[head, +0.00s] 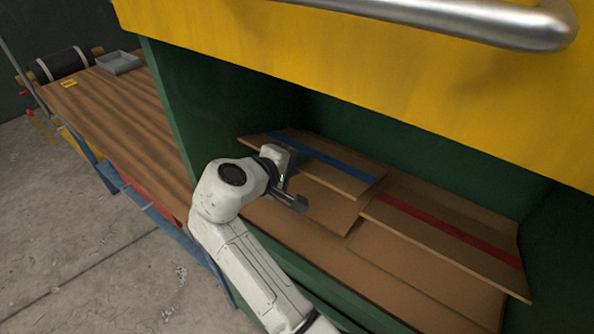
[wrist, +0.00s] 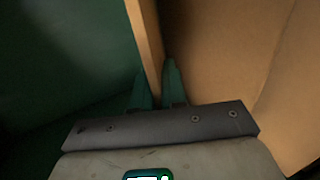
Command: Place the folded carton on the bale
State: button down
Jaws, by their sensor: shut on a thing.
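A flat folded carton with a blue stripe (head: 335,172) is inside the green chamber in the head view, above other cardboard. My gripper (head: 284,178) is at its near left edge. In the wrist view my gripper (wrist: 155,72) is shut on the carton's thin edge (wrist: 148,40), with one green finger on each side. The bale appears to be the layered brown cardboard (head: 430,292) on the chamber floor. A second flat carton with a red stripe (head: 450,234) lies to the right. My wrist hides part of the held carton; whether it touches the cardboard below is unclear.
The yellow panel (head: 400,65) and a metal bar (head: 440,18) overhang the opening. The green side wall (head: 175,110) stands close left of my arm. A wooden bench (head: 115,105) with a grey tray (head: 118,62) stands farther left. Concrete floor (head: 90,240) is open at lower left.

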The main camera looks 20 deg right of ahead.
aim_at(297, 188)
jog(key=shift+f, duration=1.4)
jog(key=shift+f, duration=0.1)
jog(key=c, duration=1.2)
grip_release()
jog(key=v, duration=1.2)
jog(key=shift+a, duration=0.1)
